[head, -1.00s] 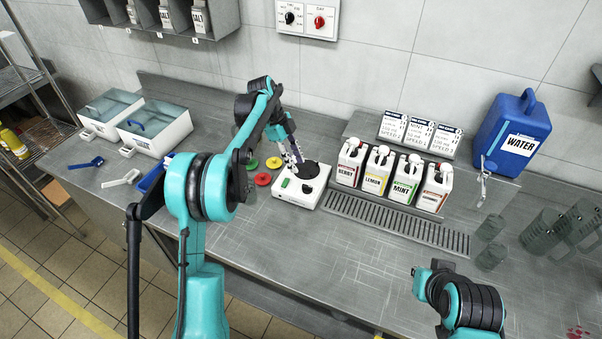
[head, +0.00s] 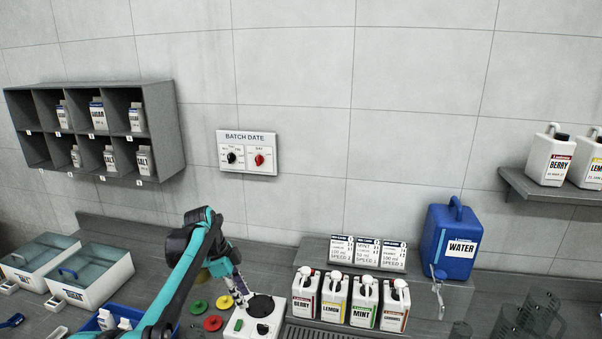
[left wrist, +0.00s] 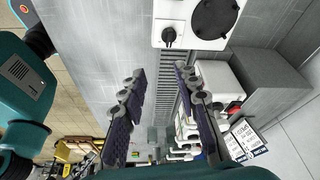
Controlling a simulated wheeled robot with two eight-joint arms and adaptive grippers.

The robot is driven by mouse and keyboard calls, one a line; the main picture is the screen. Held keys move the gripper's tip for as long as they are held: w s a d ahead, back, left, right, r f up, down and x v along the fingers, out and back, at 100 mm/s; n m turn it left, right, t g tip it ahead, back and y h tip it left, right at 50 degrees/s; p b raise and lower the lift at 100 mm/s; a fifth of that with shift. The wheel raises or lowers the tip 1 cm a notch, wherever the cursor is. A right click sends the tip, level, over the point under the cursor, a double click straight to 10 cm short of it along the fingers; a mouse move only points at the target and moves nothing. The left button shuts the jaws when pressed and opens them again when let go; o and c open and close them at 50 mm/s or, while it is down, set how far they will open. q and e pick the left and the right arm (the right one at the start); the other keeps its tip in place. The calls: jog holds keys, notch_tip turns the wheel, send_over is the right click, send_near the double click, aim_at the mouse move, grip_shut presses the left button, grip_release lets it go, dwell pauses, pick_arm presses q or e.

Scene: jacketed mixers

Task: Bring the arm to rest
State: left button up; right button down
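My left arm reaches in from the bottom left of the head view. Its gripper (head: 242,296) hangs over the counter beside a white mixer base (head: 240,325) with a dark round plate. In the left wrist view my left gripper (left wrist: 163,75) has its two fingers spread apart with nothing between them. The mixer base, with its dark plate and a black knob, also shows there at the top (left wrist: 190,12), beyond the fingertips. I cannot tell from the head view how high the gripper is above the counter. My right gripper is in neither view.
Berry, lemon, mint and another jug (head: 334,297) stand right of the mixer base, below recipe cards (head: 367,254). A blue water container (head: 450,243) stands farther right. Lidded white bins (head: 85,275) are at left. Red, green and yellow discs (head: 213,323) lie by the gripper.

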pick_arm(q)
jog(key=s+r+n+t+y, duration=0.1)
jog(key=s+r+n+t, duration=0.1)
jog(key=s+n, duration=0.65)
jog(key=s+r+n+t+y, duration=0.1)
jog(key=s+n+t+y, duration=0.15)
jog(key=s, duration=1.05)
jog(key=s+f+n+t, duration=0.2)
jog(key=s+f+n, duration=0.3)
jog(key=s, duration=0.2)
jog(key=shift+s+n, duration=0.15)
jog(key=shift+n, duration=0.25)
jog(key=shift+d+f+t, duration=0.1)
jog(key=shift+d+t, duration=0.1)
jog(key=shift+t, duration=0.05)
